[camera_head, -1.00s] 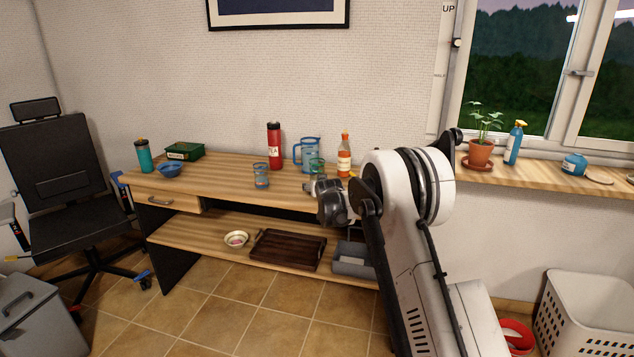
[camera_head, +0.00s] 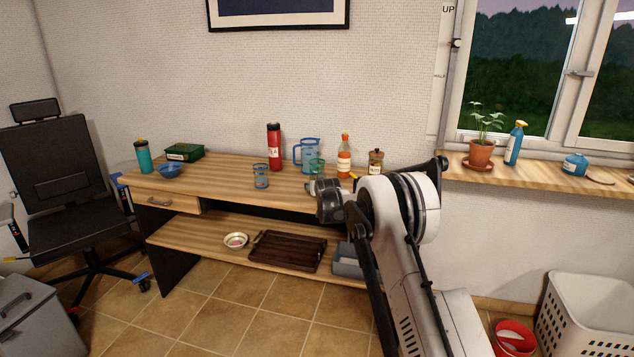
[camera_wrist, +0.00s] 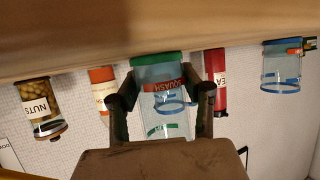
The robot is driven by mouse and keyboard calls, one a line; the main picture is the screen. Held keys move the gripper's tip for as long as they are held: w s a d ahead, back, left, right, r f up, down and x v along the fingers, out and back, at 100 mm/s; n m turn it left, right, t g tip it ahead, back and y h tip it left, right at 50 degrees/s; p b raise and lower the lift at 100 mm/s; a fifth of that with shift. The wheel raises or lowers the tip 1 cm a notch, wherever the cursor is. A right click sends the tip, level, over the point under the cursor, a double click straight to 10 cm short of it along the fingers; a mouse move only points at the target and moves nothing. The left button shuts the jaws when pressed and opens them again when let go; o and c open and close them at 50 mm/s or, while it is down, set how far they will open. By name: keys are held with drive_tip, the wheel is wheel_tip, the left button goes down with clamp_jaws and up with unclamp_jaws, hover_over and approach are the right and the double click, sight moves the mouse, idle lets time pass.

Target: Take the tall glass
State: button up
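A clear glass with green bands (camera_head: 316,165) stands on the desk in front of the blue pitcher; in the wrist view this glass (camera_wrist: 160,66) appears upside down between my fingers. It looks taller than the blue-banded glass (camera_head: 261,177), which also shows in the wrist view (camera_wrist: 281,68). My gripper (camera_wrist: 165,95) is open, with one finger on each side of the green-banded glass in the picture. I cannot tell whether the fingers touch it. In the head view my gripper (camera_head: 322,187) is at the desk's front edge, partly hidden by my arm.
The pitcher (camera_head: 304,155), red bottle (camera_head: 274,148), orange bottle (camera_head: 344,158) and nuts jar (camera_head: 376,161) stand behind or beside the glass. A blue bowl (camera_head: 170,171), teal bottle (camera_head: 143,157) and green box (camera_head: 185,152) are at the left. A lower shelf (camera_head: 200,236) holds a tray.

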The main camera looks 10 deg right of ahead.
drive_tip(key=c, duration=0.8)
drive_tip(key=shift+r, duration=0.15)
drive_tip(key=shift+r+p, duration=0.35)
drive_tip(key=shift+r, duration=1.55)
drive_tip(key=shift+s+a+r+p, duration=0.4)
drive_tip(key=shift+s+a+r, duration=0.55)
drive_tip(key=shift+a, duration=0.85)
drive_tip(key=shift+s+a+r+p, duration=0.35)
drive_tip(key=shift+s+a+r, duration=0.15)
drive_tip(key=shift+a+r, duration=1.05)
drive_tip(key=shift+s+a+r+p, duration=0.4)
drive_tip(key=shift+s+a+r, duration=0.45)
drive_tip(key=shift+a, duration=1.15)
